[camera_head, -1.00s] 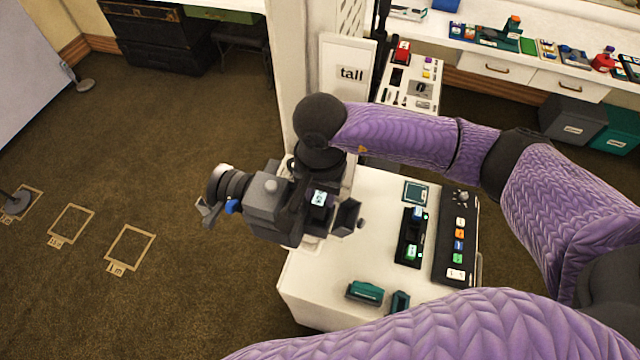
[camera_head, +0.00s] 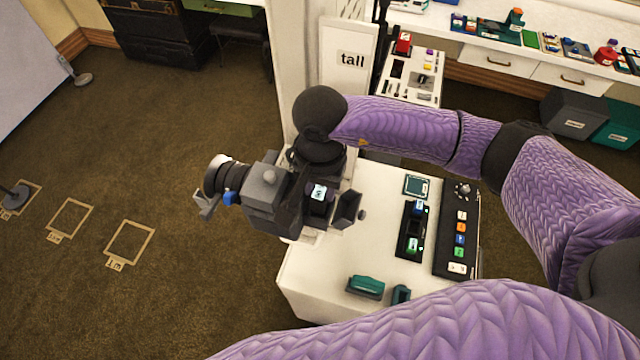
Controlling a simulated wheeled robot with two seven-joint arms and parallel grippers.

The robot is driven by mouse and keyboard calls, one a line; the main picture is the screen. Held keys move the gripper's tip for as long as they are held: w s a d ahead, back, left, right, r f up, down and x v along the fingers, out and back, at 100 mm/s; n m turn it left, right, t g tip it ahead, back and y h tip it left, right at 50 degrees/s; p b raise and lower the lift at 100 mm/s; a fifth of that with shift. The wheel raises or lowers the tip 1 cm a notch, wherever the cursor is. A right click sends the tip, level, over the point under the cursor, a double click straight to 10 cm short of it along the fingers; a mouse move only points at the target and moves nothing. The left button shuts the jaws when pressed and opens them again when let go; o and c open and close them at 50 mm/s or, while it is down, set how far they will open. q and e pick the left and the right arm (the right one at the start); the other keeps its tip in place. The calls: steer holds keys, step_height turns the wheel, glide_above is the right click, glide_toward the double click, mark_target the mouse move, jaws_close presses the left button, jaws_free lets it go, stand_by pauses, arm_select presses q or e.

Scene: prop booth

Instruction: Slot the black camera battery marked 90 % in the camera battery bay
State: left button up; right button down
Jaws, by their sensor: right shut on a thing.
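The grey and black camera (camera_head: 264,199) stands at the left end of the white cart, its lens facing left. A small dark flap (camera_head: 347,208), perhaps the bay door, stands out from its right side. My right gripper (camera_head: 318,184) reaches down over the back of the camera, shut on a black battery (camera_head: 319,193) with a pale lit label. The label is too small to read. The battery is at or just above the bay; whether it is inside I cannot tell, as the gripper and camera body hide the bay. My left gripper is not in view.
The white cart top (camera_head: 325,262) carries a black charger (camera_head: 412,230) with coloured batteries, a button panel (camera_head: 458,230), and two teal items (camera_head: 366,287) at its front edge. A "tall" sign (camera_head: 352,60) and pillar stand close behind my wrist. The cart's front middle is clear.

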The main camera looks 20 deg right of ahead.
stand_by(0.4)
steer(key=shift+f+b, duration=0.2)
steer(key=shift+b, duration=0.3)
steer(key=shift+f, duration=0.1)
steer(key=shift+f+b, duration=0.5)
steer(key=shift+b, duration=0.2)
